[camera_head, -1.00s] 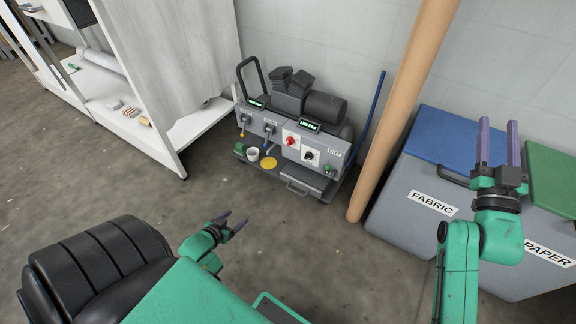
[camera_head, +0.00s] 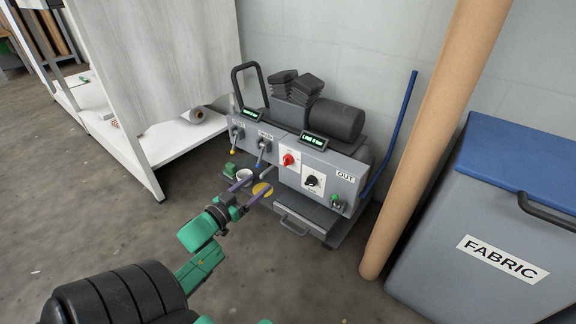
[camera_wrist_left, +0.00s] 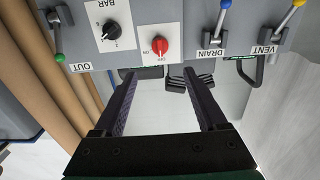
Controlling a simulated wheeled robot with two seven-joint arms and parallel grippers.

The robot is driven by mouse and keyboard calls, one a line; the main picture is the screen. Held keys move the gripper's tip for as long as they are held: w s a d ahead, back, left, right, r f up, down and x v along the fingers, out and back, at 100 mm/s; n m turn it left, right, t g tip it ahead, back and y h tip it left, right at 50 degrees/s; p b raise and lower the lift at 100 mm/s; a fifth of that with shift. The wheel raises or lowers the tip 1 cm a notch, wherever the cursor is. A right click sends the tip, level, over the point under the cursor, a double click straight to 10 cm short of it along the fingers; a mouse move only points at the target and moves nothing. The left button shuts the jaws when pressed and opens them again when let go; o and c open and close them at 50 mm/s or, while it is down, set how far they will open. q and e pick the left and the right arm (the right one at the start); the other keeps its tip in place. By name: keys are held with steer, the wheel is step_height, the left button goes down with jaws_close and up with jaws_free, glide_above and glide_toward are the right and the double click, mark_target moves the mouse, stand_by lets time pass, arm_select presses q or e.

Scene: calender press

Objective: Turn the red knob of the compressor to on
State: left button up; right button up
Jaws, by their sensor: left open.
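The compressor (camera_head: 322,163) stands on a low cart by the wall. Its red knob (camera_head: 289,160) sits on a white plate on the front panel, left of a black knob (camera_head: 312,181). In the left wrist view, upside down, the red knob (camera_wrist_left: 159,45) shows beyond the fingertips, roughly between them, with an OFF label by it. My left gripper (camera_head: 257,184) is open and empty, in front of the compressor, below and left of the red knob and apart from it. It also shows in the left wrist view (camera_wrist_left: 160,72). My right gripper is out of view.
A brown cardboard tube (camera_head: 437,130) leans right of the compressor, with a blue rod (camera_head: 391,130) between. A grey FABRIC bin (camera_head: 450,228) stands at the right. A white shelf unit (camera_head: 150,125) stands at the left. The DRAIN lever (camera_wrist_left: 218,30) is beside the red knob.

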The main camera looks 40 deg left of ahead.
mark_target(285, 162)
arm_select(q)
steer(key=w+b, duration=0.2)
steer(key=w, duration=0.2)
steer(key=w+b, duration=0.2)
steer(key=w, duration=0.2)
steer(key=w+b, duration=0.3)
steer(key=w, duration=0.1)
steer(key=shift+a+f, duration=0.15)
steer(key=shift+f, duration=0.1)
steer(key=shift+w+r, duration=0.15)
steer(key=shift+w, duration=0.3)
jaws_close()
